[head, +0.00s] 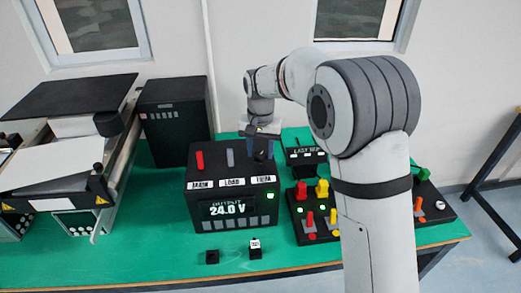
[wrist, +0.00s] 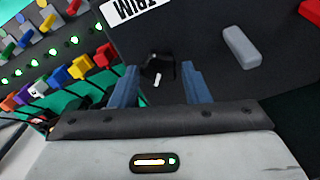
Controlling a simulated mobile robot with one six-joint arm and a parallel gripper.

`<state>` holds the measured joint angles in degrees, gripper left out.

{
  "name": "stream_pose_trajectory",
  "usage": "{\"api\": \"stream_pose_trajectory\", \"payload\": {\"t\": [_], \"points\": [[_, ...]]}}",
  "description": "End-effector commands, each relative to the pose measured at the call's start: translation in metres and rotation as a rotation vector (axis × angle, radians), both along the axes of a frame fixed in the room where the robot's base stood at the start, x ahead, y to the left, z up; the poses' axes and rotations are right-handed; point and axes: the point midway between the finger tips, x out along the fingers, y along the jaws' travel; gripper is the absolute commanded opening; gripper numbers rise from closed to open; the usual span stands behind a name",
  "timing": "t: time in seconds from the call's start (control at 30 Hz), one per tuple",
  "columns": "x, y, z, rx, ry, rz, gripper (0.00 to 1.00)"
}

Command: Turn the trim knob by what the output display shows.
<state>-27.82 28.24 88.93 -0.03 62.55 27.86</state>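The black power box (head: 197,222) stands on the green bench, and its output display (head: 228,209) reads 24.0 V. Its top carries a red lever, a grey lever and the black trim knob (head: 260,156), above the labels MAIN, LOAD and TRIM. My gripper (head: 262,150) is over the TRIM end, pointing down. In the wrist view, the trim knob (wrist: 157,70), with a white mark, sits between the two blue fingers of my gripper (wrist: 160,66). The fingers are apart, with a gap visible on each side of the knob. Part of the knob is hidden in the head view.
The grey lever (wrist: 241,46) stands close to the fingers. To the right is a panel (head: 305,232) with several red and yellow controls.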

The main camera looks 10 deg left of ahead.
Motion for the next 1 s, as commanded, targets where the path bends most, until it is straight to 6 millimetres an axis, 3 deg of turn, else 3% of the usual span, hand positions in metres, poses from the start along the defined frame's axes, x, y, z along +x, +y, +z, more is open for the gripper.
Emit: {"api": "stream_pose_trajectory", "payload": {"t": [0.17,0.47,0.8,1.0], "points": [[-0.001,0.000,-0.001,-0.001,0.003,0.000,0.56],[0.000,0.000,0.004,-0.001,0.002,0.000,0.56],[0.000,0.000,0.057,0.000,0.001,0.000,0.56],[-0.001,0.000,0.075,-0.001,0.003,0.001,0.56]]}}
